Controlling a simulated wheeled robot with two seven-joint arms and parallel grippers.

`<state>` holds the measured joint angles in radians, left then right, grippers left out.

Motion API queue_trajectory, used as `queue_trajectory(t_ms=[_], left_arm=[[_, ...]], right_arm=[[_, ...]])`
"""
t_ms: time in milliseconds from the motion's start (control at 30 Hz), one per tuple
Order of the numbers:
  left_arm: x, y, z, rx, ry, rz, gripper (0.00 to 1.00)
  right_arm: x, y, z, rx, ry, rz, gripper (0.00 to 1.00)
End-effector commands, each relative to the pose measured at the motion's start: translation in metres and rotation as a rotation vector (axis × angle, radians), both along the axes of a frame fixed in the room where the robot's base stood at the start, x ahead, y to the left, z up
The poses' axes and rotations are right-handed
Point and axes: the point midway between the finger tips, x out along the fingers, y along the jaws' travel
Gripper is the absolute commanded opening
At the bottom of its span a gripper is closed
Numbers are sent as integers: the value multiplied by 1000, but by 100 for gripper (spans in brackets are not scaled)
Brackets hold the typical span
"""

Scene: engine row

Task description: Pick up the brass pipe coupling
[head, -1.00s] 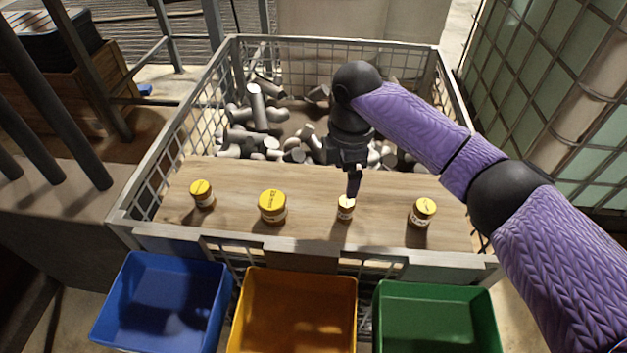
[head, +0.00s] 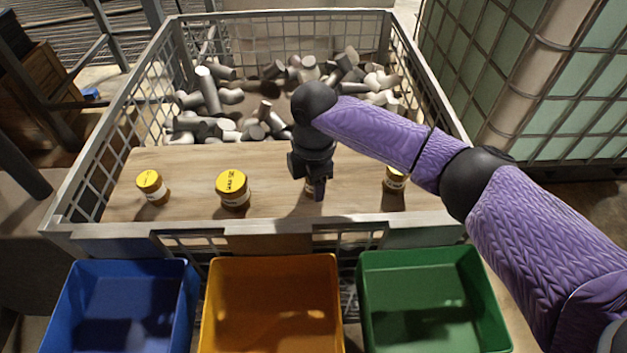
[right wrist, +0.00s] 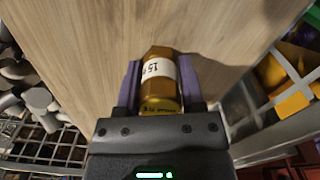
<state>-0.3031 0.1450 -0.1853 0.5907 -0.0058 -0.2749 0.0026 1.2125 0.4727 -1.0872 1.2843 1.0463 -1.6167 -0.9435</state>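The brass pipe coupling (right wrist: 160,80) is a small brass piece with a white label band marked 15. In the right wrist view it lies between the two fingers of my right gripper (right wrist: 160,85), one finger close along each side. I cannot tell whether the fingers press on it. In the head view my right gripper (head: 316,190) points down at the wooden board, and the coupling (head: 309,188) is mostly hidden behind it. My left gripper is not in view.
On the board (head: 270,205) stand yellow-topped pieces: one at left (head: 152,187), a larger one (head: 233,189), and one at right (head: 394,180) partly behind my arm. Blue (head: 120,300), orange (head: 270,300) and green (head: 430,300) bins line the front. Grey pipe pieces (head: 208,92) fill the wire crate behind.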

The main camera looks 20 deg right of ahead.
Motion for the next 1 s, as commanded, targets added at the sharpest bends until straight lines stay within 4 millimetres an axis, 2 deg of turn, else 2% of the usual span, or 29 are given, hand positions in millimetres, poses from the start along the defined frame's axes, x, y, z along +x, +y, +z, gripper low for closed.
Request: queue_trajectory(t_ms=[33, 200, 533, 800, 900, 1000], left_arm=[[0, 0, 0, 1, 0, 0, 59], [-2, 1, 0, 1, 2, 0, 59], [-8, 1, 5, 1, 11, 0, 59], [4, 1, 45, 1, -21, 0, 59], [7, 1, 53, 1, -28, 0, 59], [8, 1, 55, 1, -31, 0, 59]], right_arm=[[0, 0, 0, 0, 0, 0, 37], [0, 0, 0, 0, 0, 0, 1], [0, 0, 5, 1, -2, 0, 0], [1, 1, 79, 2, -8, 1, 0], [0, 1, 95, 1, -5, 0, 0], [0, 0, 102, 1, -2, 0, 0]])
